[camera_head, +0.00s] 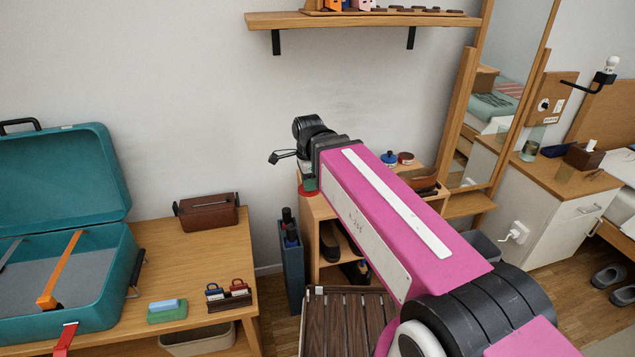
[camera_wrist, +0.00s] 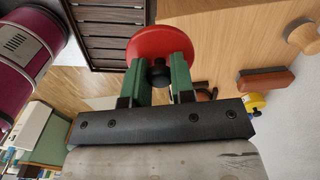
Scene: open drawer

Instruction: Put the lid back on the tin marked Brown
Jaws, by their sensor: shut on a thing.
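My gripper (camera_wrist: 160,84) is shut on the black knob of a round red lid (camera_wrist: 158,40) in the wrist view. In the head view a little of the lid shows as a red edge (camera_head: 307,191) below my green fingers, by the left corner of the low wooden cabinet; I cannot tell its height above the top. A round blue tin (camera_head: 389,159) and a small reddish-brown round tin (camera_head: 406,158) stand at the back of the cabinet top, beyond my arm. No marking is readable, so I cannot tell which tin is marked Brown. My arm hides much of the cabinet top.
A brown brush-like block (camera_wrist: 265,78) and a yellow round thing (camera_wrist: 254,102) show on the right in the wrist view. A dark slatted stool (camera_head: 345,320) stands before the cabinet (camera_head: 318,207). A table with an open teal suitcase (camera_head: 65,185) is at left.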

